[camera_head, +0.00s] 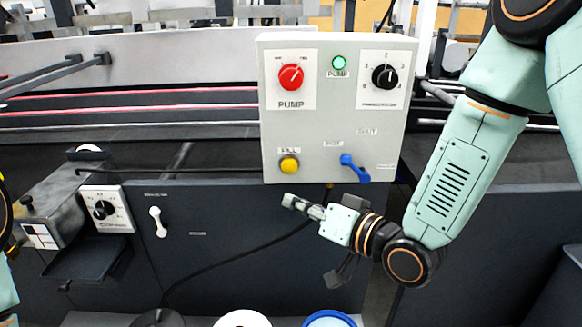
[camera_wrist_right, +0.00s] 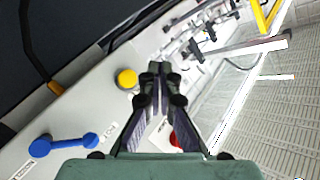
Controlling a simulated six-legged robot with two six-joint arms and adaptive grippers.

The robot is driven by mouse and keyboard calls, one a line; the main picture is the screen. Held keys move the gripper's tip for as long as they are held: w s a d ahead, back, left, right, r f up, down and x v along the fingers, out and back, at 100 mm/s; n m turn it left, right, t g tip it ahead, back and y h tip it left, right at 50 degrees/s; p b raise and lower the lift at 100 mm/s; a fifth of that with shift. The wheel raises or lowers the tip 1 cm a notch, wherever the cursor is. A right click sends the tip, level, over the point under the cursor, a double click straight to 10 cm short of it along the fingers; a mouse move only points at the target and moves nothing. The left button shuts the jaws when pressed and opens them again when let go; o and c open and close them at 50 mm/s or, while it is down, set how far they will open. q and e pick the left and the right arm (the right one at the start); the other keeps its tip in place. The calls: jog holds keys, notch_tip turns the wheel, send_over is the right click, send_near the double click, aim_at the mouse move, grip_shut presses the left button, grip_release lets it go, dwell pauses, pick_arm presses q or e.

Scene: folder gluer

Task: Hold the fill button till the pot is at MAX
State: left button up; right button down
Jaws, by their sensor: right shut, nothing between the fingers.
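The yellow fill button (camera_head: 289,165) sits at the lower left of the grey control box (camera_head: 330,110), under a small label reading FILL. It also shows in the right wrist view (camera_wrist_right: 126,78), left of my fingertips. My right gripper (camera_head: 289,202) is shut and empty. In the head view its fingertips show just below the button and the box's lower edge; I see no contact with the button. In the wrist view its closed fingers (camera_wrist_right: 160,72) point along the box. I cannot make out the pot's level or a MAX mark. My left gripper is out of view.
The box also carries a red pump knob (camera_head: 291,77), a green lamp (camera_head: 339,63), a black dial (camera_head: 384,77) and a blue lever (camera_head: 355,168) right of the button. A grey metal unit (camera_head: 62,207) stands at the left. A black cable (camera_head: 230,262) hangs below.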

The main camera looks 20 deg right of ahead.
aim_at(289, 167)
jog(key=w, duration=0.2)
jog(key=w+d, duration=0.1)
jog(key=w, duration=0.2)
jog(key=w+d, duration=0.1)
jog(key=w, duration=0.2)
jog(key=shift+w, duration=0.2)
jog(key=shift+a, duration=0.1)
dwell(0.3)
dwell(0.5)
jog(key=shift+w, duration=0.15)
dwell(0.6)
jog(key=shift+w+d, duration=0.2)
jog(key=shift+w, duration=0.1)
